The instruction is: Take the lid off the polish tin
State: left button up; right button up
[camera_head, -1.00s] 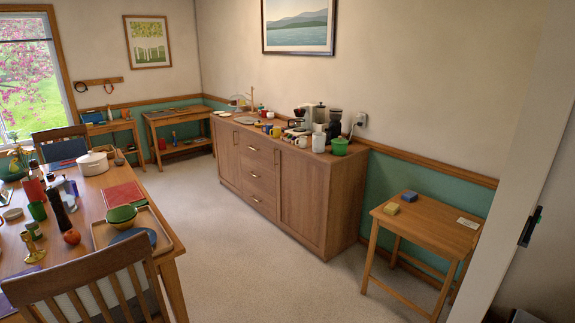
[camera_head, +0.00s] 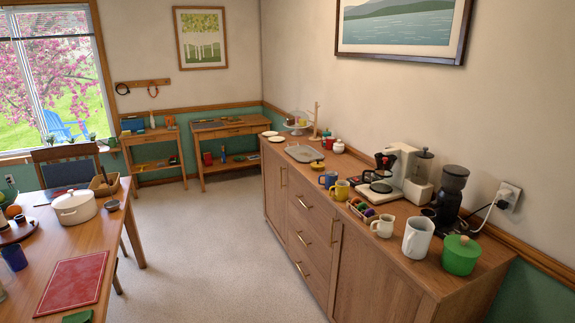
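I cannot pick out the polish tin or its lid for certain at this distance. A small yellowish round item (camera_head: 317,165) lies on the wooden sideboard (camera_head: 348,258), near a grey tray (camera_head: 304,153), but it is too small to identify. Neither of my grippers is in view.
The dining table (camera_head: 121,213) with a white pot (camera_head: 74,208) and red board (camera_head: 73,284) stands at left. The sideboard at right carries a coffee maker (camera_head: 388,172), mugs and a green pot (camera_head: 461,256). Two small tables (camera_head: 231,132) stand at the back. Carpet between is clear.

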aim_at(317, 164)
jog(key=i+j+u, duration=0.2)
jog(key=i+u, duration=0.15)
jog(key=i, duration=0.55)
jog(key=i+u, duration=0.35)
jog(key=i, duration=0.6)
jog(key=i+z, duration=0.45)
jog(key=i+j+z, duration=0.1)
jog(key=z, duration=0.35)
jog(key=i+j+z, duration=0.3)
jog(key=z, duration=0.15)
jog(key=i+j+z, duration=0.4)
jog(key=k+l, duration=0.05)
